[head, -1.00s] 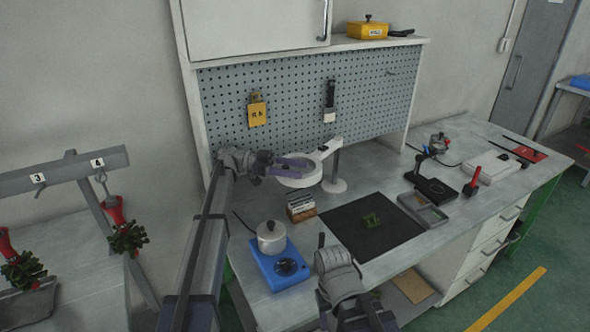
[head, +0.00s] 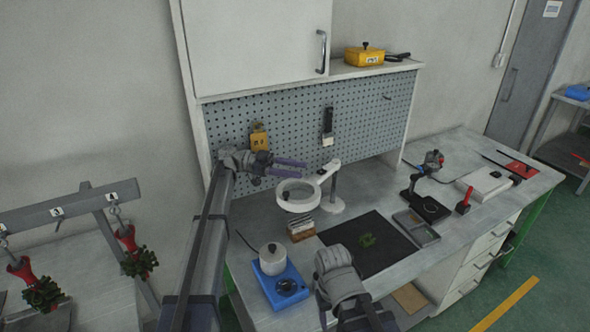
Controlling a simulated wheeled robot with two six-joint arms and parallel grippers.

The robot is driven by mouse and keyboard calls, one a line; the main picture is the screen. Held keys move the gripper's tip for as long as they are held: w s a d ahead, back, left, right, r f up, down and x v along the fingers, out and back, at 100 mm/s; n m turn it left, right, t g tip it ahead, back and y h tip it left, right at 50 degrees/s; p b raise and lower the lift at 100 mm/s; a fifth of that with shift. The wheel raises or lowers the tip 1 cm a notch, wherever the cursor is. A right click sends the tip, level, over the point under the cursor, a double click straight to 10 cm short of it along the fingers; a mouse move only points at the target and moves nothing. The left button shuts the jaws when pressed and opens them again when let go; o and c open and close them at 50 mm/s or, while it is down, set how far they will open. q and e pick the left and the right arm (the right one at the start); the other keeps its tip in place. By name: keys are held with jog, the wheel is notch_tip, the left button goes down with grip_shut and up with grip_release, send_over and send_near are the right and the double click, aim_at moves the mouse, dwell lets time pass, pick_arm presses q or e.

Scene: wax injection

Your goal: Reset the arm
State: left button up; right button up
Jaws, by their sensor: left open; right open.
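My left gripper (head: 290,163) is raised in front of the pegboard, above the ring-shaped magnifier lamp (head: 298,194). Its two fingers point right and stand apart with nothing between them. My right arm comes in from the bottom of the head view, over the front edge of the bench. The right gripper (head: 337,272) shows there as a grey rounded body, left of the dark mat; its fingertips are hidden. I see nothing held in it.
Red tools with green clusters (head: 138,260) hang from a rack (head: 60,211) at left.

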pick_arm(q)
jog(key=s+d+f+n+y, duration=0.45)
jog(key=s+f, duration=0.35)
jog(key=s, duration=0.2)
jog(key=s+d+f+n+y, duration=0.45)
jog(key=s+f, duration=0.25)
jog(key=s, duration=0.3)
jog(key=s+a+f+n+t+y, duration=0.1)
jog(key=s+a+f+n+y, duration=0.2)
jog(key=s+a+y, duration=0.1)
jog(key=s+a+f+n+t+y, duration=0.2)
jog(key=s+a+f+n+y, duration=0.2)
jog(key=s, duration=0.5)
jog(key=shift+s+y, duration=0.3)
jog(key=shift+y, duration=0.7)
